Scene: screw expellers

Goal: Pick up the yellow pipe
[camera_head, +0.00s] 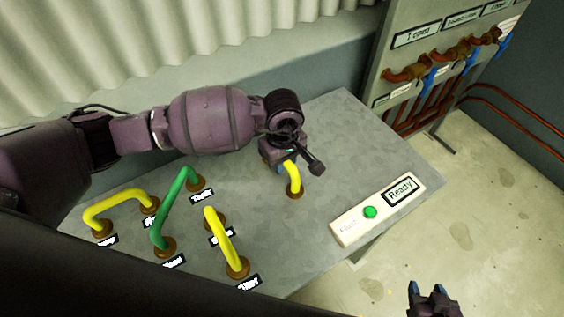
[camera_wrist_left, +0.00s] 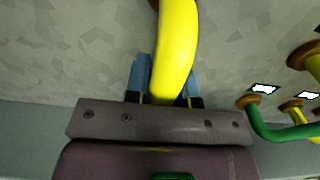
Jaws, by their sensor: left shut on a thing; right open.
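A curved yellow pipe (camera_head: 293,177) stands at the right part of the grey table, with a brown flange at its near end. My left gripper (camera_head: 282,160) is shut on this pipe, which hides its far end in the head view. In the left wrist view the yellow pipe (camera_wrist_left: 176,45) runs between the blue fingertips (camera_wrist_left: 165,80). My right gripper (camera_head: 434,292) is open and empty at the bottom right, over the floor. Two other yellow pipes are on the table, one at the left (camera_head: 115,200) and one in the front middle (camera_head: 222,240).
A green pipe (camera_head: 172,210) joins two flanges among labelled sockets. A white panel (camera_head: 378,208) with a green button and a "Ready" display lies at the table's right. A cabinet (camera_head: 440,50) with valves stands behind. The table (camera_head: 330,130) is clear behind the panel.

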